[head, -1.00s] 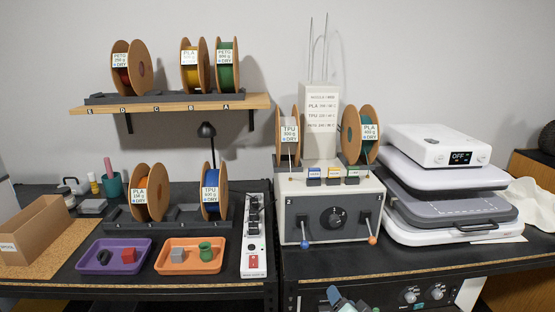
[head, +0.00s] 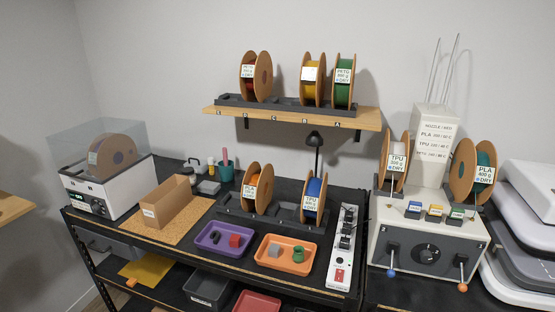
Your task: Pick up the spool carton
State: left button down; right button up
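The spool carton (head: 167,205) looks to be the brown open-topped cardboard box with a small white label on its near end. It stands upright on a cork mat (head: 150,232) at the left part of the black bench, between the dryer box and the purple tray. Nothing touches it from above, and its inside is mostly hidden. Neither of my grippers shows in the head view.
A clear-lidded dryer (head: 104,180) holding a spool stands left of the carton. A purple tray (head: 224,238), an orange tray (head: 286,254) and a spool rack (head: 270,222) lie to its right. A shelf (head: 290,115) hangs above. Bins and a yellow sheet lie below.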

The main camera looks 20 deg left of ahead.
aim_at(161, 206)
jog(key=u, duration=1.55)
jog(key=i+j, duration=0.2)
jog(key=j, duration=0.15)
jog(key=i+j+z, duration=0.15)
jog(key=j, duration=0.15)
jog(key=i+j, duration=0.15)
jog(key=j, duration=0.2)
jog(key=i+j+z, duration=0.1)
jog(key=j, duration=0.25)
jog(key=i, duration=0.1)
